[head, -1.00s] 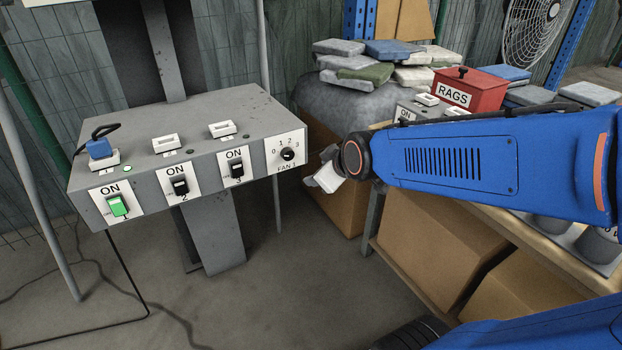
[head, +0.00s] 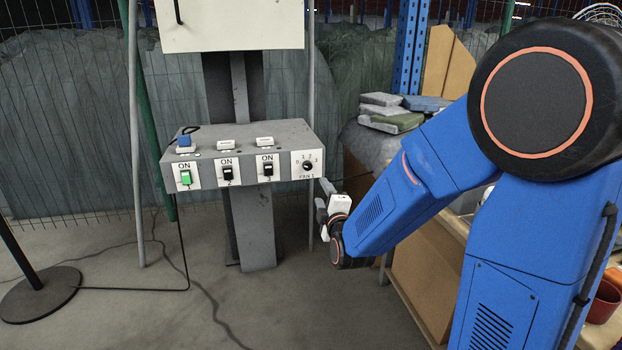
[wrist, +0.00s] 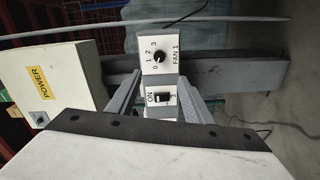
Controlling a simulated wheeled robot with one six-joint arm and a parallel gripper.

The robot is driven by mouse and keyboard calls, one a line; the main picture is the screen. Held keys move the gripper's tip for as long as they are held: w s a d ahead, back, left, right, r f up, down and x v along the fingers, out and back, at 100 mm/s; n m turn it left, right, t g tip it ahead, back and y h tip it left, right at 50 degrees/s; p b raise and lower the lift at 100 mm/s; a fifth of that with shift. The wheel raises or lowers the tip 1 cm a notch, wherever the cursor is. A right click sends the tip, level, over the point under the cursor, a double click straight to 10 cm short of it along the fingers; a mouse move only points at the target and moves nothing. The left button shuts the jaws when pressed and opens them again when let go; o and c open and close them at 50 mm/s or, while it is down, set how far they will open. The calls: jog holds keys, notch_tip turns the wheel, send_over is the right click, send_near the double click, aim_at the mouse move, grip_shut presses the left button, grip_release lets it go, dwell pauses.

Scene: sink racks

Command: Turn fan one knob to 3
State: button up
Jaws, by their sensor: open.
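The fan one knob (head: 307,166) is a small black dial on a white plate marked 0 to 3 and FAN 1. It is at the right end of the grey switch box (head: 240,133). In the wrist view the knob (wrist: 159,58) shows just beyond my fingertips, with the plate turned sideways; I cannot tell for sure which number it points to. My gripper (head: 324,192) is just below and to the right of the plate in the head view. In the wrist view my gripper (wrist: 160,80) is open and empty, its two fingers apart, with switch 3 (wrist: 160,96) between them.
Switch 1 (head: 185,177) is green; switches 2 (head: 227,174) and 3 are black. A white cabinet (head: 230,25) is above the box; the wrist view shows its POWER label (wrist: 41,84). A grey post (head: 250,220) supports the box. A workbench with cardboard boxes (head: 425,270) is at right.

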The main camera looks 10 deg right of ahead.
aim_at(308, 167)
jog(key=w, duration=1.7)
jog(key=shift+w, duration=0.2)
jog(key=c, duration=1.1)
